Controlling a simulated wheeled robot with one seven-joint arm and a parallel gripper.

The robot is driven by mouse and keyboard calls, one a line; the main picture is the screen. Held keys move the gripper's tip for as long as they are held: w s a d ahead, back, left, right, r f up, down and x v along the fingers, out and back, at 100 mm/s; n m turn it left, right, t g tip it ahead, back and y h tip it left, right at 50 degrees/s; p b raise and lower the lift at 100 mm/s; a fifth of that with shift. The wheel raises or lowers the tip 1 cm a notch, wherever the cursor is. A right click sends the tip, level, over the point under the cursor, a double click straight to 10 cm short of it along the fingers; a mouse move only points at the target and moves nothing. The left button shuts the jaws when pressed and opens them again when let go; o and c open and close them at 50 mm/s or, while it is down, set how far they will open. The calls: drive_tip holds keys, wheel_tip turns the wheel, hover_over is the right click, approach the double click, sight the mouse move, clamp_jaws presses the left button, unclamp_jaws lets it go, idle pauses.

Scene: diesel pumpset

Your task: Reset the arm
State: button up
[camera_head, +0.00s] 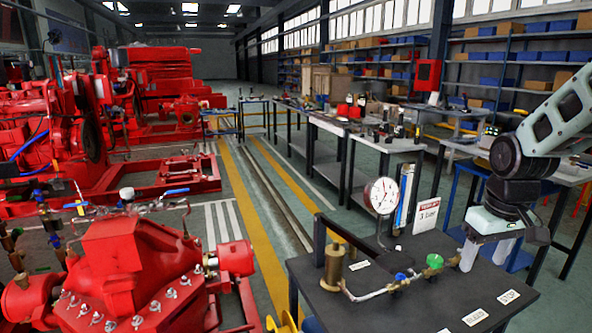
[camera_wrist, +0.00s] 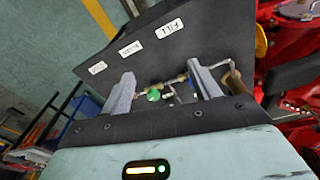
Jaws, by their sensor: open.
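My gripper (camera_head: 485,260) is at the right of the head view, on the end of my arm (camera_head: 545,130), which comes in from the right edge. Its fingers point down over the right part of a black-topped table (camera_head: 440,300), close to a green valve part (camera_head: 434,262). In the wrist view the two grey fingers of my gripper (camera_wrist: 160,70) stand well apart. The green part (camera_wrist: 153,96) and brass pipework (camera_wrist: 175,82) show between them, with nothing held. I cannot tell whether the fingertips touch the tabletop.
The table also bears a pressure gauge (camera_head: 381,196), a brass cylinder (camera_head: 333,266), a blue-handled valve (camera_head: 400,276) and a small white-and-red sign (camera_head: 426,215). A red pump (camera_head: 130,265) stands to the left. Workbenches (camera_head: 385,143) stand behind. The yellow-lined aisle (camera_head: 240,200) is clear.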

drive_tip(key=s+a+f+m+t, duration=0.2)
drive_tip(key=s+a, duration=0.2)
drive_tip(key=s, duration=0.8)
drive_tip(key=s+a+r+n+g, duration=0.2)
drive_tip(key=s+a+n, duration=0.5)
drive_tip(key=s+a, duration=0.5)
drive_tip(key=a+g, duration=0.1)
drive_tip(key=a, duration=0.5)
drive_tip(key=shift+s+r+n+y, duration=0.15)
drive_tip(key=shift+s+n+y, duration=0.05)
drive_tip(key=shift+n+y, duration=0.2)
